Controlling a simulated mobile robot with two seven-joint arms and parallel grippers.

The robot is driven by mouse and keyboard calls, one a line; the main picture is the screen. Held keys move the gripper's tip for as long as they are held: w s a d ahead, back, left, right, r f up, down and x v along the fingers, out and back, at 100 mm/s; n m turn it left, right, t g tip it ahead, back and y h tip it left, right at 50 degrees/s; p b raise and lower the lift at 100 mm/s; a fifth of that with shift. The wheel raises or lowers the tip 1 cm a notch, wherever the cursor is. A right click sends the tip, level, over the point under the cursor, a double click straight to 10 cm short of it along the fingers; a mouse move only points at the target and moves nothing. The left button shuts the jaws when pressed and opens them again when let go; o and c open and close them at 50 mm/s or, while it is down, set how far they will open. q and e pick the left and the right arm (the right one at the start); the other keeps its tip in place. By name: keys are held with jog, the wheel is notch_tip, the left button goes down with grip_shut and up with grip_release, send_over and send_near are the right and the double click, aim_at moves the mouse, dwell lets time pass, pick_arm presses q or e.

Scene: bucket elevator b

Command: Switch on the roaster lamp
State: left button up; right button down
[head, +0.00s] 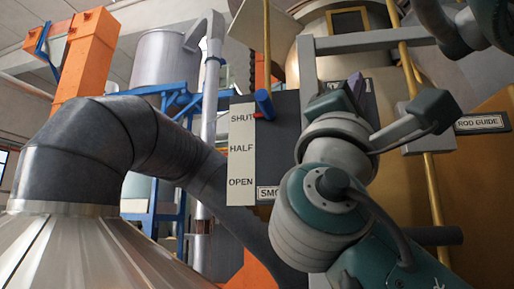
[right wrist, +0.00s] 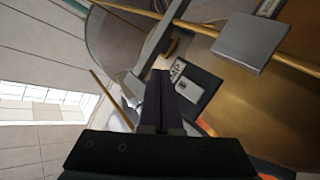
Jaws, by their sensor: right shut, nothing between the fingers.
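In the right wrist view, a dark panel (right wrist: 208,84) carries a white label (right wrist: 178,70) of which the letters "MP" seem to show, and a small light-grey plate (right wrist: 191,91) beside it. Which part is the lamp switch, and its position, I cannot tell. My right gripper (right wrist: 161,76) is shut and empty; its dark fingers appear just left of the label. Contact cannot be told. My left gripper is not in view.
A blue-handled lever (head: 264,104) stands beside a scale (head: 241,155) marked SHUT, HALF and OPEN, near SHUT. A brass rod (head: 418,110) passes a "ROD GUIDE" sign (head: 482,123). A large grey duct (head: 125,140) fills the left; an orange post (head: 87,55) stands behind.

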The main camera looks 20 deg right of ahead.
jog(key=shift+w+d+r+b, duration=0.15)
jog(key=shift+w+d+b, duration=0.3)
jog(key=shift+w, duration=0.45)
jog(key=shift+w+d+r+b, duration=0.15)
jog(key=shift+w+d+b, duration=0.1)
jog(key=shift+w+d, duration=0.55)
jog(key=shift+a, duration=0.15)
dwell(0.6)
jog(key=shift+w, duration=0.1)
jog(key=shift+w+d+r+b, duration=0.1)
jog(key=shift+w+d+b, duration=0.2)
jog(key=shift+b, duration=0.3)
